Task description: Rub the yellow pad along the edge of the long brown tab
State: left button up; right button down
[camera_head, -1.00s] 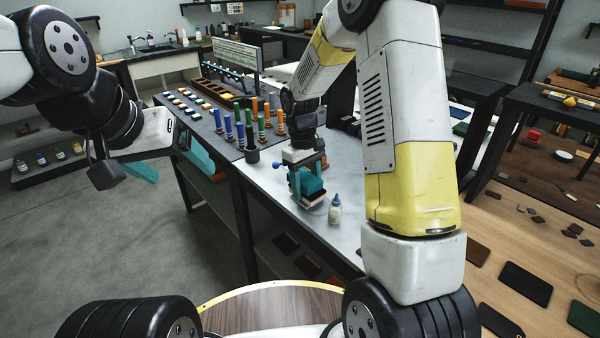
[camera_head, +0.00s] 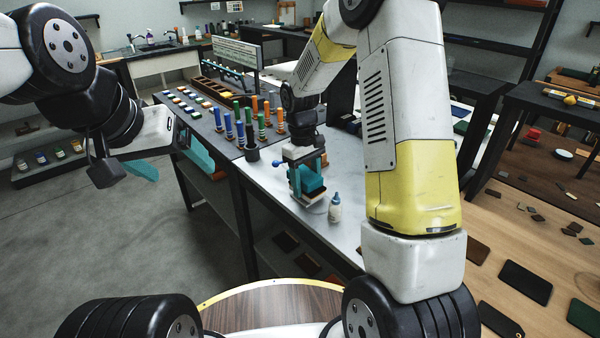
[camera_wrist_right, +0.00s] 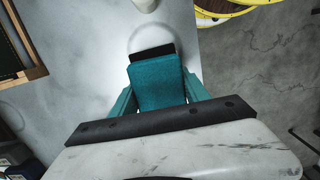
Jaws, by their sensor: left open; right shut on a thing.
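My right gripper (camera_head: 308,178) is low over the pale bench and shut on a teal block (camera_wrist_right: 158,82), which shows between its teal fingers in the right wrist view. A dark strip (camera_wrist_right: 152,53) shows at the block's far end; whether it is joined to the block I cannot tell. My left gripper (camera_head: 168,162) is open and empty at the left, over the floor beside the bench. No yellow pad is clear at the right gripper. Small brown pieces lie on the wooden table, including a brown one (camera_head: 478,250), but which is the long brown tab I cannot tell.
A small white bottle with a blue cap (camera_head: 335,208) stands close beside the right gripper. Several coloured upright sticks (camera_head: 250,128) and a dark cup (camera_head: 252,154) stand behind it. A wooden table (camera_head: 545,225) with dark flat pieces is at the right.

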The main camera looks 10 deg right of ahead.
jog(key=shift+r, duration=3.1)
